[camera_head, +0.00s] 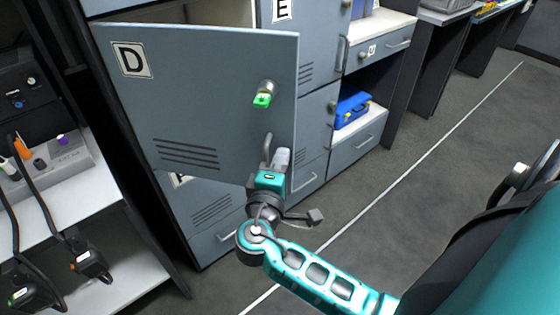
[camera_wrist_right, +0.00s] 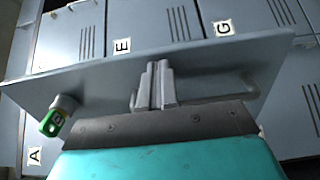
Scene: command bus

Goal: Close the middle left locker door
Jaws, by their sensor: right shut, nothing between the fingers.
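The grey-blue locker door marked D (camera_head: 200,95) stands open, swung out from the cabinet; part of the open compartment shows above its top edge. A lock with a green key tag (camera_head: 262,97) and a bar handle (camera_head: 267,148) sit near its right edge. My right gripper (camera_head: 280,158) is shut and empty, in front of the door beside the handle. In the right wrist view, the fingers (camera_wrist_right: 155,85) point at the door face (camera_wrist_right: 100,83), close to the handle (camera_wrist_right: 225,92); I cannot tell whether they touch. My left gripper is not in view.
Locker door E (camera_head: 282,12) is to the right of D, with another door below. A shelf with a blue case (camera_head: 352,110) is further right. A white shelf (camera_head: 75,195) with cabled devices stands at the left. The floor (camera_head: 400,170) on the right is clear.

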